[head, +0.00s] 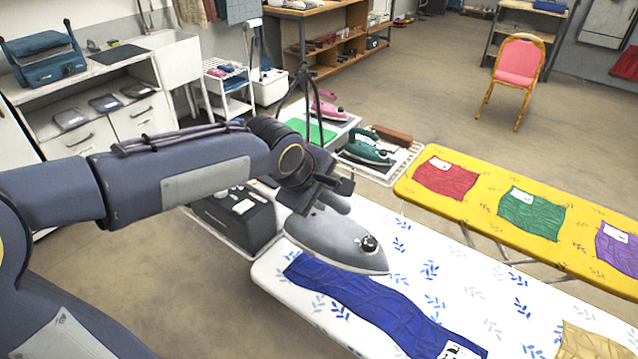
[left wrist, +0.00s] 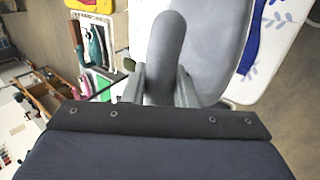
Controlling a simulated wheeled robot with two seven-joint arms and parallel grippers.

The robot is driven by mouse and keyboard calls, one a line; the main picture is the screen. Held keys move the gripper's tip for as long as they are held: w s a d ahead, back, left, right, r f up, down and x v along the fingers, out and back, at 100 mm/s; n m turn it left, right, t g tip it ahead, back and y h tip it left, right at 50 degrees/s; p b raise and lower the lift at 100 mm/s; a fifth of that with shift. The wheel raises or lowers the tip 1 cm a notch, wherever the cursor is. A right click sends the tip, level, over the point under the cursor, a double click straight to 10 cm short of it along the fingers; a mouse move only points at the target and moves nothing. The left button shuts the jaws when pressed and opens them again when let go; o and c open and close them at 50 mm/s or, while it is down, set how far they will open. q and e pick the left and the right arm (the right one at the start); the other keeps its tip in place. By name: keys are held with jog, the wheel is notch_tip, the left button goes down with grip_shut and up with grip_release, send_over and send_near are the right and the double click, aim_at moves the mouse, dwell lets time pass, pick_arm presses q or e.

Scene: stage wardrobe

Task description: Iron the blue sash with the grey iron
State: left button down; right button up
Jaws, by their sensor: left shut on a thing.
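The grey iron (head: 335,240) is held by my left gripper (head: 325,195) at the left end of the white ironing board with blue leaf prints. In the left wrist view my left gripper (left wrist: 162,85) is shut on the handle of the grey iron (left wrist: 205,45). The blue sash (head: 375,308) lies wrinkled along the white board (head: 480,300), with a white label near its lower end. The iron's tip points right, beside and above the sash's upper end; I cannot tell the exact gap. A strip of the sash (left wrist: 250,45) shows in the wrist view. My right gripper is out of view.
A yellow board (head: 470,205) with red, green and purple cloths stands behind. A green iron (head: 368,150) and a pink iron (head: 328,110) stand on racks at the back. A tan cloth (head: 590,342) lies on the white board's right. A dark box (head: 235,215) stands left.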

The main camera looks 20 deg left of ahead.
aim_at(324, 217)
pick_arm(q)
jog(key=shift+w+a+f+b, duration=0.1)
jog(key=shift+f+b, duration=0.35)
jog(key=shift+f, duration=0.25)
jog(key=shift+f+b, duration=1.4)
jog(key=shift+f, duration=0.85)
